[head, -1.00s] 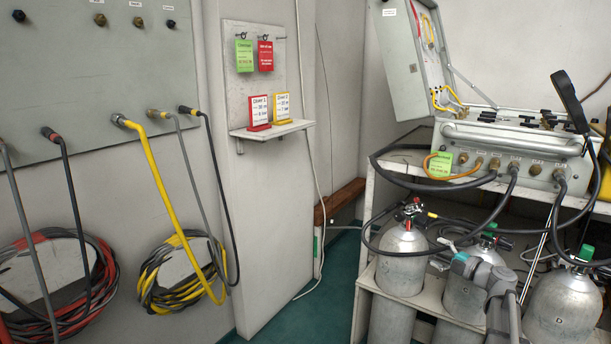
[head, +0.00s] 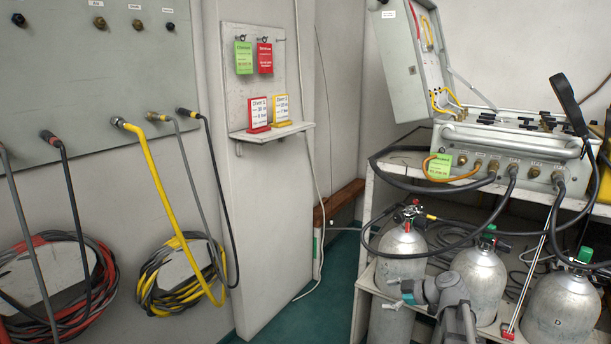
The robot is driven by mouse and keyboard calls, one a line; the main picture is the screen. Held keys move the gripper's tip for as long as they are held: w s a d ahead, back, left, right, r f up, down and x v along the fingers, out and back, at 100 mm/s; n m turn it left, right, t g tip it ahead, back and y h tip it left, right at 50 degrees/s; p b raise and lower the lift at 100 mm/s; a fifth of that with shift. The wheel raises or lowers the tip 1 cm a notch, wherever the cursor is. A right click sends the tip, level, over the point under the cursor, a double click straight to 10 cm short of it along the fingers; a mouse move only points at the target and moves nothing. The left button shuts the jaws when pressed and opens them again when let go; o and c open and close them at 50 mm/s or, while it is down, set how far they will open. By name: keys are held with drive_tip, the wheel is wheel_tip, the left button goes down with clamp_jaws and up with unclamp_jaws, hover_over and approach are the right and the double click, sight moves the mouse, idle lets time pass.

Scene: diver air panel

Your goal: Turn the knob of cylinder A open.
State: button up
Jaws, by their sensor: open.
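Several grey cylinders stand under the bench at the right of the head view. The left cylinder (head: 402,243) has a red knob (head: 411,211) on its valve. The middle cylinder (head: 480,277) and the right cylinder (head: 562,305) have green knobs. The right one is marked D; I cannot read a letter A on any of them. My gripper and wrist hide part of the left and middle cylinders.
A grey air panel case (head: 510,143) with its lid up sits on the bench above. Black hoses (head: 378,180) loop down around the cylinder valves. A thin metal rod (head: 535,262) leans between the middle and right cylinders. The green floor (head: 340,280) to the left is clear.

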drive_tip(key=s+a+f+m+g+h, duration=0.2)
drive_tip(key=s+m+h, duration=0.1)
drive_tip(key=s+m, duration=0.25)
drive_tip(key=s+a+f+m+g+h+p, duration=0.1)
drive_tip(key=s+a+f+m+g+h, duration=0.2)
drive_tip(key=s+m, duration=0.3)
drive_tip(key=s+a+f+m+g+h, duration=0.2)
drive_tip(key=s+m+h, duration=0.1)
drive_tip(key=s+m, duration=0.3)
wheel_tip(320, 180, up, 38)
drive_tip(key=n+p, duration=0.1)
drive_tip(key=p, duration=3.7)
drive_tip(key=shift+s+f, duration=0.15)
drive_tip(key=shift+s, duration=0.05)
drive_tip(key=shift+n, duration=0.25)
drive_tip(key=shift+c, duration=0.2)
drive_tip(key=c, duration=0.4)
drive_tip(key=shift+d, duration=0.1)
drive_tip(key=shift+c, duration=0.2)
